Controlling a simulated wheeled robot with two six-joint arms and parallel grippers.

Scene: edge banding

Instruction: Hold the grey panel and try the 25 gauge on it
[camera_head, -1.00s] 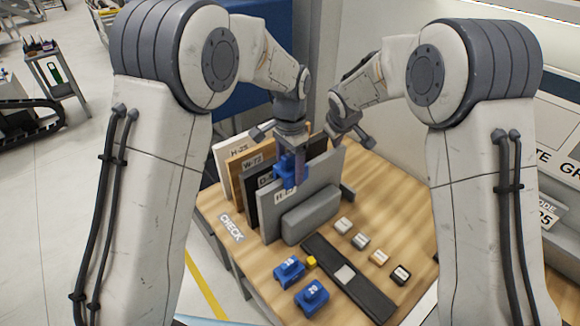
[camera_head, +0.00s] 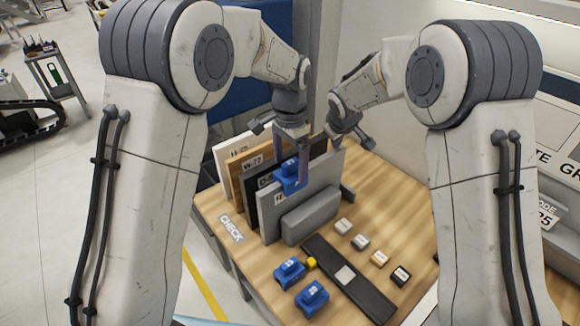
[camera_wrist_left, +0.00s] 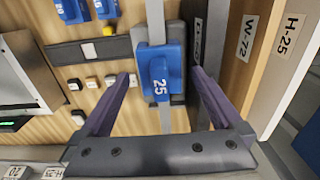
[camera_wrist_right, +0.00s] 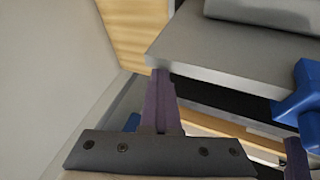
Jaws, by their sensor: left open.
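The grey panel (camera_head: 327,172) stands upright at the front of the row of panels. The blue 25 gauge (camera_wrist_left: 161,72) sits over the panel's top edge; it also shows in the head view (camera_head: 289,175). My left gripper (camera_wrist_left: 164,85) is open, with one finger on each side of the gauge and gaps to both. My right gripper (camera_wrist_right: 160,80) has its fingers together at the panel's upper right corner and appears shut on it; its tips are partly hidden.
Black, brown and white panels stand close behind the grey one. Two other blue gauges (camera_head: 289,271) (camera_head: 312,297), a yellow block (camera_head: 311,262), a dark strip (camera_head: 362,291) and several small labelled blocks lie in front. A CHECK label (camera_head: 231,228) is at the left.

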